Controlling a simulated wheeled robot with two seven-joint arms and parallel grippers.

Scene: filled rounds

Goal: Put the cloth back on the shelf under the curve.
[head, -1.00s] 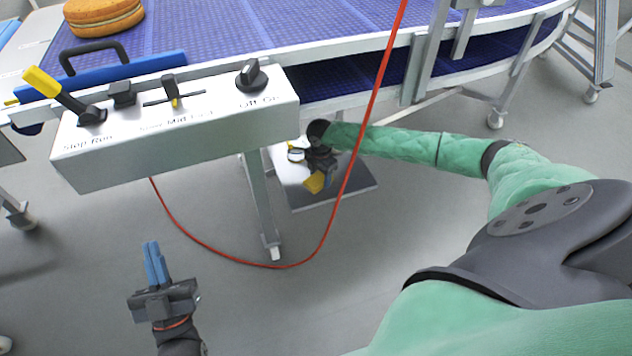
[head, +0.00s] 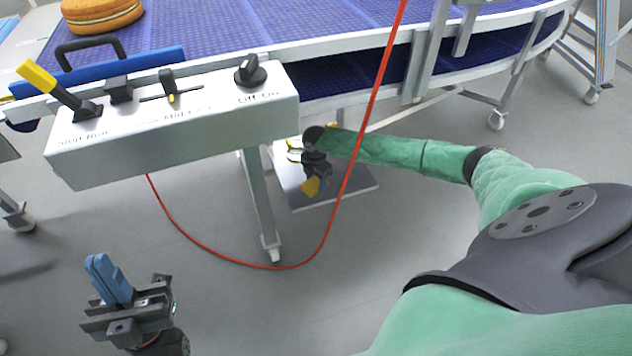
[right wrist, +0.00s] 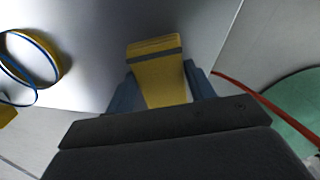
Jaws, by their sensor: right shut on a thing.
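The cloth is a yellow folded piece with a grey band (right wrist: 155,60), held between the blue fingers of my right gripper (right wrist: 160,88) in the right wrist view. In the head view the cloth (head: 311,187) is a small yellow patch at the tip of my right gripper (head: 316,176), low under the conveyor. The shelf (head: 352,193) is a flat grey plate below the conveyor's edge; the gripper is over it. I cannot tell whether the cloth touches it. My left gripper (head: 108,278) is at the lower left, its blue fingers together and empty, away from everything.
A blue-and-yellow ring (right wrist: 38,58) lies on the shelf left of the cloth. A red cable (head: 355,160) hangs in front of my right arm. The control box (head: 180,125) and a conveyor leg (head: 261,205) stand left of the shelf. Open floor lies in front.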

